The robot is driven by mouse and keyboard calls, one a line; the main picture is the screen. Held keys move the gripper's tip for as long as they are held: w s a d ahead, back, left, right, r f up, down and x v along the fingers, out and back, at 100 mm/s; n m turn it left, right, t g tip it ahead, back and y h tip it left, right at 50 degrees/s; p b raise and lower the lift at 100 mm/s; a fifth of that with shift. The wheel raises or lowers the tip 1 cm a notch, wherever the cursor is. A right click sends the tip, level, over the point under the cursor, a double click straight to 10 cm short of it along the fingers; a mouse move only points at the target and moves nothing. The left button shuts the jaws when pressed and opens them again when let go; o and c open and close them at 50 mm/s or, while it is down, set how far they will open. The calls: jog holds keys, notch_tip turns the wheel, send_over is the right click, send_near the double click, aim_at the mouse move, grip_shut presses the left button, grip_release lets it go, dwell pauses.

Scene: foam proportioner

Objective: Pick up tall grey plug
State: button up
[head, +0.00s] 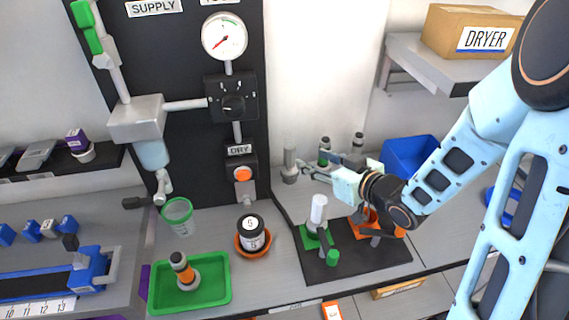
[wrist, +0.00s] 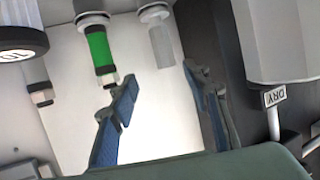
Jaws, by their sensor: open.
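The tall grey plug (head: 289,163) stands upright at the back of the bench, near the wall and right of the dark panel. In the wrist view the plain grey plug (wrist: 160,42) appears upside down, beyond the fingertips and roughly in line with the gap between them. My gripper (head: 304,170) is open and empty, with its fingers reaching left close to the plug. In the wrist view the gripper (wrist: 160,74) shows a clear gap between its blue-padded fingers. I cannot tell how far the fingertips are from the plug.
A green-banded plug (wrist: 101,50) stands beside the grey one, with another dark-topped plug (head: 357,141) farther right. The dark panel (wrist: 262,110) is close to one finger. Below my arm is a black mat (head: 345,268) with a white-topped cylinder (head: 319,208). A blue bin (head: 405,155) stands behind.

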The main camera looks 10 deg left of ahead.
aim_at(294, 151)
jog(key=x, duration=1)
jog(key=shift+a+r+p, duration=0.15)
jog(key=shift+a+p, duration=0.2)
jog(key=shift+a, duration=0.25)
jog(key=shift+c, duration=0.7)
grip_shut()
